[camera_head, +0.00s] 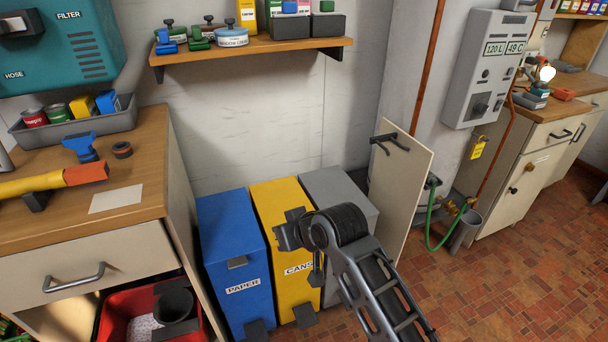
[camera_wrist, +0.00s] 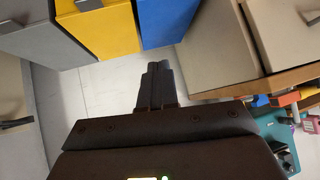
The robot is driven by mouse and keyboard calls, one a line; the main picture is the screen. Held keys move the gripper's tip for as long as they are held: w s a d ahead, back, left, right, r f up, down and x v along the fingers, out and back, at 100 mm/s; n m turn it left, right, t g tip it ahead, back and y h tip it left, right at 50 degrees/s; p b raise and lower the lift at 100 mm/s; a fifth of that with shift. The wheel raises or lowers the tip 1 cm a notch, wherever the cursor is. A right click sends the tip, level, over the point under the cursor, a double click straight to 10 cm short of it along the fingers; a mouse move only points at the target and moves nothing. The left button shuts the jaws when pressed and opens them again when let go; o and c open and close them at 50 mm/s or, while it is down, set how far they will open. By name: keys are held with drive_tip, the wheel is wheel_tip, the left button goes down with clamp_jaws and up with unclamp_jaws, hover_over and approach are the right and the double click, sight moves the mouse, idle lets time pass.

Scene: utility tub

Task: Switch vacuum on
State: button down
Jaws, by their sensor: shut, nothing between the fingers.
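The teal unit (camera_head: 70,42) marked FILTER and HOSE, which looks like the vacuum, is at the upper left in the head view. A dark switch-like part (camera_head: 15,25) is on its front, cut by the picture edge; its setting is unclear. A teal part (camera_wrist: 275,128) also shows at the lower right in the wrist view. My gripper (camera_head: 284,237) is in front of the bins, well to the right of and below the teal unit. In the wrist view my gripper (camera_wrist: 158,82) has its fingers together, with nothing between them.
A wooden counter (camera_head: 135,170) holds a yellow-orange tool (camera_head: 45,183), a blue-handled item (camera_head: 80,145) and a grey tray (camera_head: 75,125). Blue (camera_head: 235,260), yellow (camera_head: 275,200) and grey (camera_head: 340,185) bins stand beside it. A loaded shelf (camera_head: 250,50) juts out above.

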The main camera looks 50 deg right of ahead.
drive_tip(key=s+a+f+t, duration=0.1)
drive_tip(key=s+a, duration=0.5)
drive_tip(key=s, duration=0.3)
drive_tip(key=s+a+f+t, duration=0.1)
drive_tip(key=s+a+t, duration=0.1)
drive_tip(key=s+a, duration=0.6)
drive_tip(key=s+r+n+t+y, duration=0.1)
drive_tip(key=s+r+n, duration=0.1)
drive_tip(key=s+r, duration=0.4)
drive_tip(key=s+r+n+t, duration=0.1)
drive_tip(key=s+r+n, duration=0.1)
drive_tip(key=s+r, duration=0.4)
drive_tip(key=s, duration=0.5)
drive_tip(key=shift+s+r+t+y, duration=0.15)
drive_tip(key=shift+t+y, duration=0.15)
drive_tip(key=shift+y, duration=0.1)
drive_tip(key=shift+a, duration=0.1)
